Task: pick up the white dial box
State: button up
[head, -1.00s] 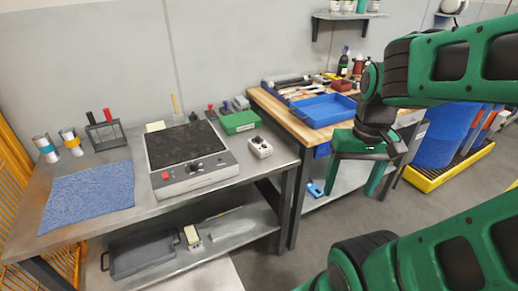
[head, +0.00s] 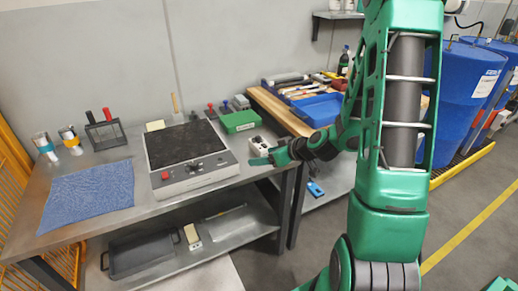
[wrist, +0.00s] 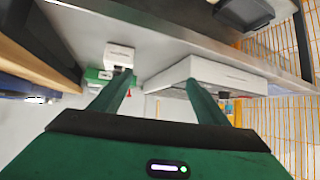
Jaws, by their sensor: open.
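The white dial box (head: 257,143) is a small pale box with dark dials, standing near the right end of the grey workbench (head: 60,238). In the head view my gripper (head: 262,159) is at its near side and hides its lower part. In the wrist view the white dial box (wrist: 119,54) shows upside down at the upper left, beyond the tip of the left finger. My gripper (wrist: 158,80) is open, with nothing between its fingers. I cannot tell whether a finger touches the box.
A hotplate-like device with a black top (head: 185,145) stands left of the box. A green box (head: 241,121) is behind it. A wooden-topped table (head: 285,112) with a blue tray (head: 318,108) is to the right. A blue cloth (head: 92,196) lies on the bench at left.

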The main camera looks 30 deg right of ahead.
aim_at(263, 144)
jog(key=w+d+t, duration=0.1)
jog(key=w+d+f+m+t+h, duration=0.1)
jog(key=d, duration=0.1)
jog(key=w+d+m+t+h, duration=0.1)
jog(key=w, duration=0.1)
jog(key=shift+d+f, duration=0.2)
jog(key=shift+d, duration=0.55)
jog(key=shift+w+d+f+m+h, duration=0.1)
jog(key=shift+w+f+m+h, duration=0.1)
jog(key=shift+m+h, duration=0.1)
jog(key=x, duration=1)
jog(key=shift+w+d+r, duration=0.15)
jog(key=shift+w, duration=0.2)
jog(key=c, duration=1.3)
jog(key=shift+r, duration=0.1)
